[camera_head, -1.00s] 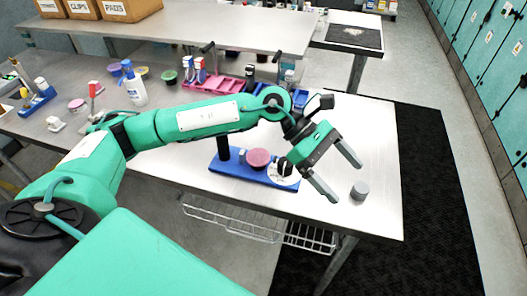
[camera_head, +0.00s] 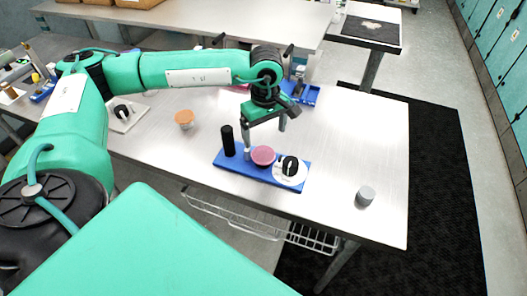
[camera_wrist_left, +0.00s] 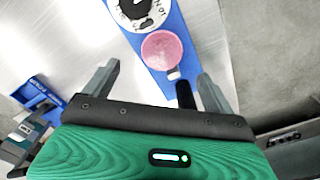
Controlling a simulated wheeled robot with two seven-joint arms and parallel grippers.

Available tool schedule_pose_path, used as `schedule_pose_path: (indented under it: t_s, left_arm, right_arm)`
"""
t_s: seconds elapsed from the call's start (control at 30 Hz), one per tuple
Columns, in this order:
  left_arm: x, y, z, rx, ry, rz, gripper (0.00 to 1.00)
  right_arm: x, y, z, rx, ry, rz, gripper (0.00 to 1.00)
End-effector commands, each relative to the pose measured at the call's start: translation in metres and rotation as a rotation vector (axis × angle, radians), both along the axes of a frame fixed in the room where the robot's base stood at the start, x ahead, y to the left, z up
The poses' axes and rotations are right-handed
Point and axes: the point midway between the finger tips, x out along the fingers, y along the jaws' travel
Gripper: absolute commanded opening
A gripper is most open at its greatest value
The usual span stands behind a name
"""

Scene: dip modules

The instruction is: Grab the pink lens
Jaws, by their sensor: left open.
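The pink lens (camera_head: 263,156), a round dusty-pink disc, sits on a blue base (camera_head: 273,178) on the steel table. On its left are a black post (camera_head: 228,140) and a small white piece; on its right is a white dial with a black knob (camera_head: 289,168). My left gripper (camera_head: 265,136) is open and points down above the lens, holding nothing. In the left wrist view, the lens (camera_wrist_left: 162,50) shows between and slightly beyond the open fingers (camera_wrist_left: 157,75). My right gripper is not in view.
A grey cylinder (camera_head: 365,196) stands at the table's right front. An orange-topped round piece (camera_head: 185,118) and a white plate with a black knob (camera_head: 122,115) lie to the left. A blue holder (camera_head: 303,93) stands behind the gripper. The table's right side is mostly clear.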

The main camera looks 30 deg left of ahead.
Motion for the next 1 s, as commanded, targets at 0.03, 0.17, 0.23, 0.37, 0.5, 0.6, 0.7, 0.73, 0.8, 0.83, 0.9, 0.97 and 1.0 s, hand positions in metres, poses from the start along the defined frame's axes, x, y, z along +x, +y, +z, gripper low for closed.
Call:
schedule_pose_path:
  t_s: [0.03, 0.17, 0.23, 0.37, 0.5, 0.6, 0.7, 0.73, 0.8, 0.83, 0.9, 0.97, 1.0]
  left_arm:
    - [0.000, 0.000, -0.006, 0.000, 0.002, 0.001, 0.89]
    - [0.000, 0.000, -0.018, -0.001, 0.001, 0.000, 0.89]
    - [0.000, 0.000, -0.021, -0.002, 0.001, 0.000, 0.89]
    - [-0.002, 0.002, -0.031, -0.001, 0.002, 0.000, 0.89]
    - [-0.003, 0.005, -0.051, -0.001, 0.003, 0.001, 0.89]
    - [-0.003, 0.005, -0.065, -0.001, 0.002, 0.001, 0.89]
    - [-0.002, 0.005, -0.071, -0.002, 0.000, 0.001, 0.89]
    - [-0.002, 0.005, -0.072, -0.002, 0.000, 0.001, 0.89]
    - [-0.002, 0.005, -0.072, -0.003, -0.001, 0.001, 0.89]
    - [-0.002, 0.005, -0.072, -0.003, -0.001, 0.001, 0.89]
    - [-0.002, 0.005, -0.072, -0.003, -0.001, 0.001, 0.89]
    - [-0.002, 0.005, -0.072, -0.003, -0.001, 0.001, 0.79]
    - [-0.002, 0.005, -0.072, -0.003, -0.001, 0.001, 0.71]
  right_arm:
    - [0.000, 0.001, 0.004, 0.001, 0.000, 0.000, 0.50]
    - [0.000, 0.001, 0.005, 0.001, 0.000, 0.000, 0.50]
    - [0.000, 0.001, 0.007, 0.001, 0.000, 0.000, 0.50]
    - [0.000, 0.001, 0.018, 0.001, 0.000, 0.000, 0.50]
    - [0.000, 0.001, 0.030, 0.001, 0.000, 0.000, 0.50]
    - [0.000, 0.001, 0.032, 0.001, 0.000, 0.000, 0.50]
    - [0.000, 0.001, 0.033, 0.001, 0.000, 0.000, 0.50]
    - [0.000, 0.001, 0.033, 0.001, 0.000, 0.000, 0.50]
    - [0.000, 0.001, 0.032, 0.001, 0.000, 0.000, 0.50]
    - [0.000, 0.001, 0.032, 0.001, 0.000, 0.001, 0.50]
    - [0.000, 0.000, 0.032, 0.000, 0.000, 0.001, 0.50]
    - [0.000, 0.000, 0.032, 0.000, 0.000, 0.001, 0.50]
    - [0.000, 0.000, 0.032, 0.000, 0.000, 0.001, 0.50]
